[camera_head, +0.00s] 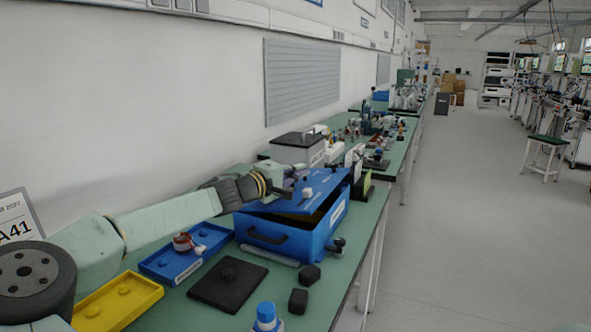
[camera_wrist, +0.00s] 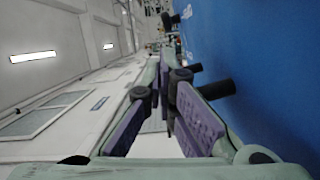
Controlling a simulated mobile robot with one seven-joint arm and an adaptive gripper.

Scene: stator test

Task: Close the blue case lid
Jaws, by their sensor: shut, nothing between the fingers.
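The blue case stands on the green bench in the head view, with its front wall and black handle facing me (camera_head: 290,243). Its blue lid (camera_head: 325,181) is tilted partly open over the box, and a dark gap shows between lid and box. My gripper (camera_head: 290,178) is at the left edge of the lid, partly hidden there. In the wrist view my gripper's purple-padded fingers (camera_wrist: 163,78) are shut with nothing between them. A large blue surface, seemingly the lid (camera_wrist: 265,65), fills the right side close beside them. Whether they touch it is unclear.
A blue tray (camera_head: 160,268) with a small red and white part, a yellow tray (camera_head: 100,308) and a black plate (camera_head: 222,290) lie in front of the case. Black blocks (camera_head: 299,300) and a blue-capped item (camera_head: 265,318) sit near the bench edge. A grey box (camera_head: 292,150) stands behind.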

